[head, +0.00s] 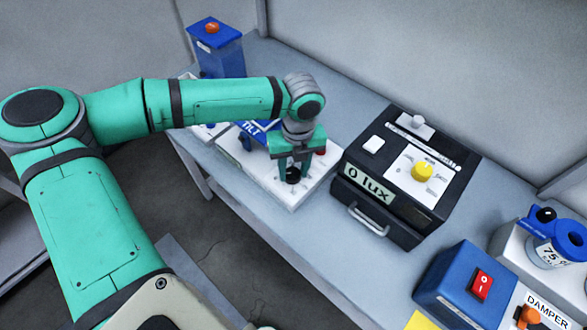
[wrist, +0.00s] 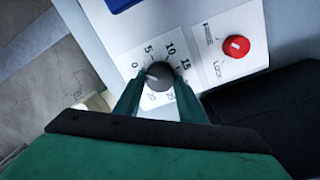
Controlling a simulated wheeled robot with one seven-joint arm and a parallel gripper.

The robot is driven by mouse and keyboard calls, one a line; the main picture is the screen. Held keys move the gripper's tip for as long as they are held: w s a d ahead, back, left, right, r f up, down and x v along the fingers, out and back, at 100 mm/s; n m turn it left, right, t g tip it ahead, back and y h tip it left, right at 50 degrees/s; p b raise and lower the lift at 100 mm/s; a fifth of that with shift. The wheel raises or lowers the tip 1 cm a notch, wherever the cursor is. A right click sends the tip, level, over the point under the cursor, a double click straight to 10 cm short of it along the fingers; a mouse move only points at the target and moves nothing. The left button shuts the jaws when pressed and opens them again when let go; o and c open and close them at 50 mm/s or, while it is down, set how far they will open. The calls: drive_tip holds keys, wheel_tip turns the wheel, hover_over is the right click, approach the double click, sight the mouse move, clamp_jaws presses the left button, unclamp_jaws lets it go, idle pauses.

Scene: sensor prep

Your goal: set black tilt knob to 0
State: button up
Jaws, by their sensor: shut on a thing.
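The black tilt knob (wrist: 160,75) sits on a white dial plate marked 0, 5, 10 and 15 in the wrist view. My gripper (wrist: 159,88) is shut on the knob, one finger on each side. The knob's light pointer line faces left, roughly towards the 0 mark; I cannot tell if it lines up exactly. In the head view my gripper (head: 293,175) points down at the white tilt unit (head: 262,180), with the dark knob (head: 292,176) between its fingers. The blue TILT part (head: 250,132) is partly hidden behind my arm.
A red knob (wrist: 235,46) sits on the same unit, right of the dial. A black box (head: 405,170) with a yellow knob (head: 423,171) and a "0 lux" display stands close to the right. A blue switch box (head: 465,285) stands at front right; a blue post (head: 215,48) at back left.

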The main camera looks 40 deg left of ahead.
sight(296, 174)
drive_tip(key=o, duration=1)
drive_tip(key=shift+o, duration=0.2)
drive_tip(key=shift+r, duration=0.1)
wheel_tip(296, 174, up, 11)
drive_tip(key=shift+w+d+f, duration=0.2)
drive_tip(key=shift+w+d, duration=0.05)
drive_tip(key=shift+w, duration=0.05)
